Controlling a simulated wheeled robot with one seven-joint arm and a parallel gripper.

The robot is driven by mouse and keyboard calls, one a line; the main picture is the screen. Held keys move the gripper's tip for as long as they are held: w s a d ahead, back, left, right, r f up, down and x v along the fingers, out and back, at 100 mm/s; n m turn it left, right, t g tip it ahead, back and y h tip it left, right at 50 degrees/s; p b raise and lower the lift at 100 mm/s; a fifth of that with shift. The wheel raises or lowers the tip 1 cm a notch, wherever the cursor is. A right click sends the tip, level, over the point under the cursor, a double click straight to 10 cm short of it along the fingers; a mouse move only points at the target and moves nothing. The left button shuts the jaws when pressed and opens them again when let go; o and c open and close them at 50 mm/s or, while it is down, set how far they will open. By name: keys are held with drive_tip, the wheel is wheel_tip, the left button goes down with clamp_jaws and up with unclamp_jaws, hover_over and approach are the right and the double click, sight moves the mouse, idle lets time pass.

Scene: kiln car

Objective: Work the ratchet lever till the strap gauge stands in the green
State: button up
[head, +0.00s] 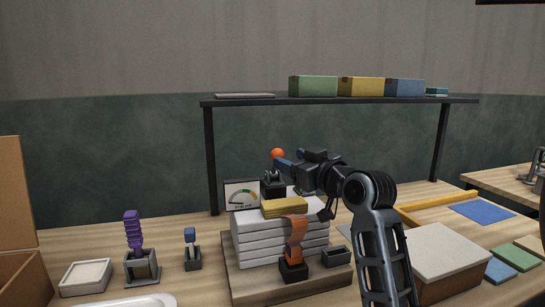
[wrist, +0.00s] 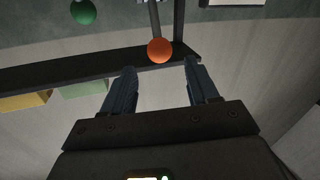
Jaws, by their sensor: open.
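The strap gauge (head: 241,195) is a pale dial with a coloured arc, standing behind the left of the stack; its needle is too small to read surely. The dark ratchet (head: 272,183) sits on top of the stack. The ratchet lever's orange ball knob (head: 278,154) stands above it. In the wrist view the knob (wrist: 159,50) shows just past and between the fingertips, on a grey rod (wrist: 154,16). My gripper (head: 291,158) is open and empty, close to the knob from the right; contact is not visible. It also shows in the wrist view (wrist: 158,68).
An orange strap (head: 295,238) runs down the front of the white slabs (head: 258,245). A yellow pad (head: 284,207) lies on top. A shelf (head: 330,100) with boxes spans behind. A green ball (wrist: 83,11) shows in the wrist view. A brown box (head: 438,255) stands right.

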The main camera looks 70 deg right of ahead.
sight(281, 155)
drive_tip(key=p+x, duration=0.1)
drive_tip(key=x, duration=0.6)
drive_tip(key=shift+w, duration=0.1)
clamp_jaws()
idle(0.4)
